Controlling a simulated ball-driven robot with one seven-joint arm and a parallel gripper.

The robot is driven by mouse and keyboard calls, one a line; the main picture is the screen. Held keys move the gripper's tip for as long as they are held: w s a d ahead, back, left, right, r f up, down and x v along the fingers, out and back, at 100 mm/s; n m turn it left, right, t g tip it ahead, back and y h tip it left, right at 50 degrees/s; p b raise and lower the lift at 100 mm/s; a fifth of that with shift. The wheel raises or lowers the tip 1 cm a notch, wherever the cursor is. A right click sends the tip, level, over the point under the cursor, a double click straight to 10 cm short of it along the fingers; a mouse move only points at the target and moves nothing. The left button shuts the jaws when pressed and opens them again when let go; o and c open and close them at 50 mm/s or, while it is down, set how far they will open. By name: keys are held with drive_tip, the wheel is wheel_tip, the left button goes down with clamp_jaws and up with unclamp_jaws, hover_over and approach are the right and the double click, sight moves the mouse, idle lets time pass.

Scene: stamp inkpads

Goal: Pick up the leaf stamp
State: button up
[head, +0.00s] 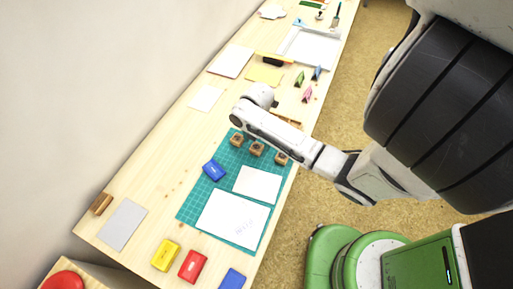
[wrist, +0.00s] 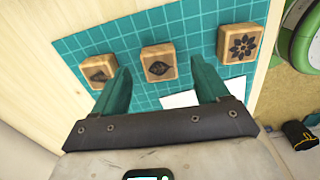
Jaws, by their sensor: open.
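The leaf stamp (wrist: 158,63) is a wooden block with a dark leaf on its top, the middle one of three in a row. In the head view the leaf stamp (head: 257,149) sits on the green cutting mat (head: 223,177). My gripper (wrist: 158,68) is open and empty, its two green fingers apart. In the wrist view the leaf stamp shows between and beyond the fingertips. I cannot tell how high the fingers are above it. In the head view the fingers cannot be made out behind my arm.
A flower stamp (wrist: 240,43) is to the right and another stamp (wrist: 98,70) to the left, partly behind the left finger. A blue inkpad (head: 214,170) and white paper (head: 232,216) lie on the mat. Yellow (head: 166,255) and red (head: 192,266) inkpads lie nearer the front.

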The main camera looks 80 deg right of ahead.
drive_tip(key=shift+f, duration=1.4)
drive_tip(key=c, duration=1.1)
drive_tip(key=shift+c, duration=0.2)
drive_tip(key=shift+r, duration=0.8)
drive_tip(key=s+a+r+b, duration=0.2)
drive_tip(key=s+a+r, duration=0.2)
drive_tip(key=s+r, duration=0.7)
drive_tip(key=shift+s+r, duration=0.2)
drive_tip(key=shift+s, duration=1)
